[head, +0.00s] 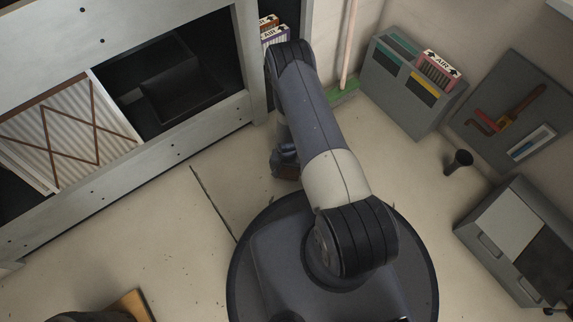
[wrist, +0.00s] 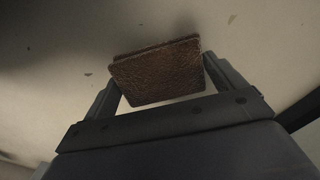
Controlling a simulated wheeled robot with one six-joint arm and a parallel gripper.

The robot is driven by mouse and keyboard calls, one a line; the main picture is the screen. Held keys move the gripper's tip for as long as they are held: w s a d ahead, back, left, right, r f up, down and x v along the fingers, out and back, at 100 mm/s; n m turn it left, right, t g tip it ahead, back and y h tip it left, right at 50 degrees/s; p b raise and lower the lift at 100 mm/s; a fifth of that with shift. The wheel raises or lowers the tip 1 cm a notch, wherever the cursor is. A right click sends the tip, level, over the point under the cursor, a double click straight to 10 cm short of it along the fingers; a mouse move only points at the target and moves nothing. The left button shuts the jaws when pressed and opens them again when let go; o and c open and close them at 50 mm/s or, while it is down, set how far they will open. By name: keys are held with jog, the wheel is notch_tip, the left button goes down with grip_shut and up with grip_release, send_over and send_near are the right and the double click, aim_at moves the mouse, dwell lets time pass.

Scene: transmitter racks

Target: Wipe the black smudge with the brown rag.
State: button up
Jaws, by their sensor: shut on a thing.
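The brown rag (wrist: 155,75), a flat, rough-textured square pad, is between the two fingers of my gripper (wrist: 162,74) in the wrist view. The gripper is shut on it, and a pale, speckled surface shows beyond. In the head view my gripper (head: 286,160) is partly hidden behind my arm, low in front of the rack, and the rag cannot be made out there. I cannot pick out the black smudge with certainty; a soft dark patch at the top left of the wrist view may be shadow.
An open rack (head: 190,137) with a pleated filter (head: 70,130) stands at left. A grey filter bin (head: 405,88) and a tool board (head: 515,108) are at upper right. A black cup-shaped thing (head: 459,162) and a grey cabinet (head: 500,238) are at right. Floor between is clear.

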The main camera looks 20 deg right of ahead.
jog(key=shift+r+p, duration=0.7)
jog(key=shift+r, duration=1.15)
